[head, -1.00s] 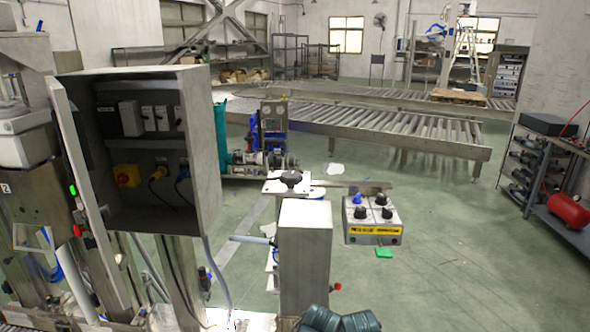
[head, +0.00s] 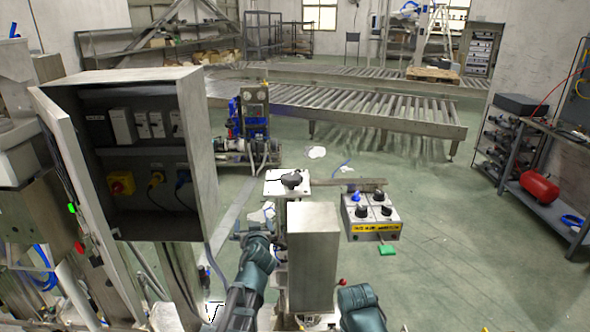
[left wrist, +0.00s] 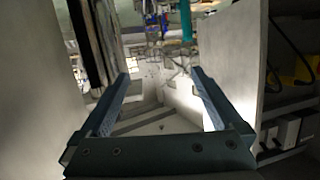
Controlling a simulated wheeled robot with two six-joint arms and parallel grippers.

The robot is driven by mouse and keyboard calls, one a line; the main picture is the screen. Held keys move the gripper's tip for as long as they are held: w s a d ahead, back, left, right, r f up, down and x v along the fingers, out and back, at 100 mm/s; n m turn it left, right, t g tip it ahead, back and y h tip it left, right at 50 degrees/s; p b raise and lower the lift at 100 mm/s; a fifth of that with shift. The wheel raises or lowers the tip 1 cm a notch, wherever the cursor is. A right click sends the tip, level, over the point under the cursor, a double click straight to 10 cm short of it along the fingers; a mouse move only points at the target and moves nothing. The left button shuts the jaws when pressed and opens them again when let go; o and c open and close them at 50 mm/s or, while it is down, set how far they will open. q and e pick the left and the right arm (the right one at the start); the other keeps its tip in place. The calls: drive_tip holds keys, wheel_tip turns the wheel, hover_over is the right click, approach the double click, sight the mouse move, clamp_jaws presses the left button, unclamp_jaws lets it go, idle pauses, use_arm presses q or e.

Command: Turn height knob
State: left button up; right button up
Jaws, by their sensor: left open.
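A black knob (head: 291,180) sits on a white plate (head: 271,188) at the top of the machine column in the head view. Several more knobs, black and one blue, stand on a grey control box (head: 362,228) with a yellow label to its right. The pictures do not show which is the height knob. My left gripper (head: 256,234) is below and left of the plate, beside a grey metal box, apart from the knobs. In the left wrist view its fingers (left wrist: 160,98) are spread with nothing between them. My right arm shows at the bottom; its gripper is not visible.
The upright grey metal box (head: 313,255) stands between my arms. An open electrical cabinet (head: 204,150) with its door swung out is at the left. Roller conveyors (head: 350,112) cross the back. Open floor lies to the right, before a workbench with a red tank (head: 539,188).

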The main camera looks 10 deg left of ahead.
use_arm(q)
drive_tip(key=w+r+m+t+h+p, duration=0.1)
drive_tip(key=w+r+m+t+h, duration=0.2)
drive_tip(key=r, duration=0.4)
drive_tip(key=m+h+p, duration=0.1)
drive_tip(key=m+h, duration=0.3)
drive_tip(key=h, duration=0.4)
approach(295, 173)
drive_tip(key=x, duration=1)
drive_tip(key=shift+w+f, duration=0.1)
drive_tip(key=shift+f, duration=0.3)
drive_tip(key=shift+c, duration=0.2)
drive_tip(key=c, duration=1)
drive_tip(key=shift+c, duration=0.2)
drive_tip(key=shift+m+h, duration=0.3)
drive_tip(key=shift+h, duration=0.1)
